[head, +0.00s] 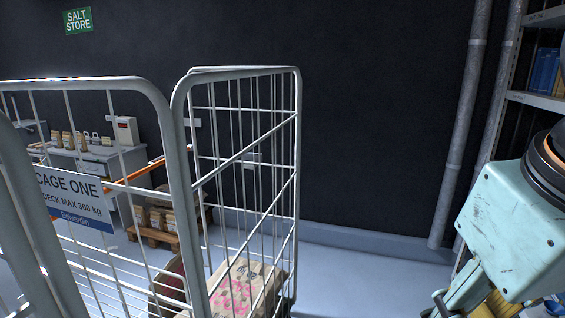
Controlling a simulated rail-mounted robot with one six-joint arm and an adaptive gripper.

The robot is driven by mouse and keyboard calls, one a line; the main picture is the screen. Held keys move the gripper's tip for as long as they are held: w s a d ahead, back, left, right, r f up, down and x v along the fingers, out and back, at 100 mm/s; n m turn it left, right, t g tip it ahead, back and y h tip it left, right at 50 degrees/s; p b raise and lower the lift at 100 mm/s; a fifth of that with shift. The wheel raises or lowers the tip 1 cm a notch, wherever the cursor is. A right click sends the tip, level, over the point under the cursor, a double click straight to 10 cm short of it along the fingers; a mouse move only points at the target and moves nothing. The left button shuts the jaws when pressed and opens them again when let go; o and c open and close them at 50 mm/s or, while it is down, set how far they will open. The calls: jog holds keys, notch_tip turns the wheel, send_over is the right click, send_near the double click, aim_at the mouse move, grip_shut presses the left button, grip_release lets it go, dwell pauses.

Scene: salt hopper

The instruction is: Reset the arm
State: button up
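A pale mint-green housing with a black round joint and an orange ring fills the lower right of the head view; it looks like part of my arm. It stands to the right of the wire roll cage (297,130), with clear floor between them. No gripper fingers can be made out, so I cannot see whether my gripper is open or holds anything. The lower end of the arm runs to the bottom edge of the view.
The cage bears a "CAGE ONE" sign (75,200) and holds a pink-printed sack (240,288). Behind it stand a bench (95,165) and a pallet (152,236). Pipes (462,125) and a shelf rack (540,100) are at right. The floor (350,270) right of the cage is clear.

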jog(key=shift+s+a+f+m+t+y, duration=0.15)
jog(key=shift+s+a+f+m, duration=0.1)
jog(key=shift+s+a, duration=0.25)
jog(key=shift+s+a+f+m+t+y, duration=0.15)
jog(key=shift+s+a+m, duration=0.1)
jog(key=shift+s+a, duration=0.2)
jog(key=shift+f, duration=0.15)
notch_tip(320, 180, down, 13)
jog(key=b, duration=1.3)
